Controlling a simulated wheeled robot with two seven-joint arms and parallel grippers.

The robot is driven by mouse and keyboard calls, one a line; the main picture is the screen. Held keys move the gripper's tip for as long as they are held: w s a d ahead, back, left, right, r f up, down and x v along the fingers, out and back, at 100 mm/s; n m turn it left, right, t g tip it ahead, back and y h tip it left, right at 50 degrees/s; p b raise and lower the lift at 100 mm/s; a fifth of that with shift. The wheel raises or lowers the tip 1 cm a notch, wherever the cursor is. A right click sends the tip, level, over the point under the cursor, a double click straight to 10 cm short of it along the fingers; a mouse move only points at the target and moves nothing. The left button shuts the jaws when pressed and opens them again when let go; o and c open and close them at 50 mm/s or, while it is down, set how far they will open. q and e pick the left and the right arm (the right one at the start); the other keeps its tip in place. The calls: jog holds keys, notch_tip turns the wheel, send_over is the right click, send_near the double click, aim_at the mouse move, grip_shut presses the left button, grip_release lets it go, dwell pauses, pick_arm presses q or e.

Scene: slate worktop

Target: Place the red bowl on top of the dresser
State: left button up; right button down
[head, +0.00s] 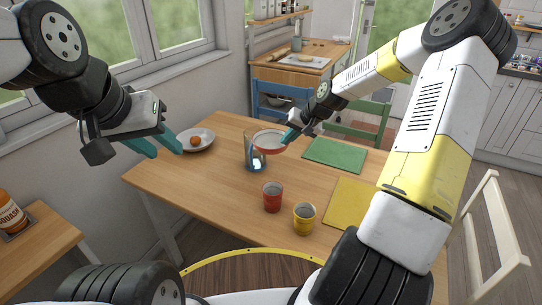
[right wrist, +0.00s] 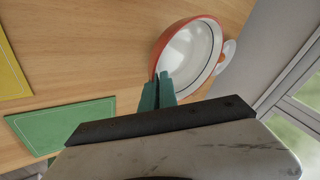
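The red bowl (head: 268,141), red outside and white inside, is at the far side of the dining table, behind a clear glass. My right gripper (head: 290,136) is at its right rim. In the right wrist view, the fingers (right wrist: 160,90) are close together on the rim of the bowl (right wrist: 190,55). I cannot tell whether the bowl touches the tabletop. A wooden-topped cabinet (head: 286,75), which looks like the dresser, stands against the back wall with a board on top. My left gripper (head: 158,145) is open and empty above the table's left side.
The clear glass (head: 255,156) stands close to the bowl. A red cup (head: 272,197) and yellow cup (head: 304,218) stand nearer. A plate (head: 208,141) holds an orange item. Green (head: 335,154) and yellow (head: 350,203) mats lie right. A blue chair (head: 270,110) stands before the cabinet.

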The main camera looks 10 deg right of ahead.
notch_tip(320, 180, down, 16)
jog(key=shift+f, duration=0.1)
dwell(0.4)
jog(key=c, duration=1.6)
grip_release()
jog(key=shift+f, duration=0.1)
jog(key=shift+c, duration=0.2)
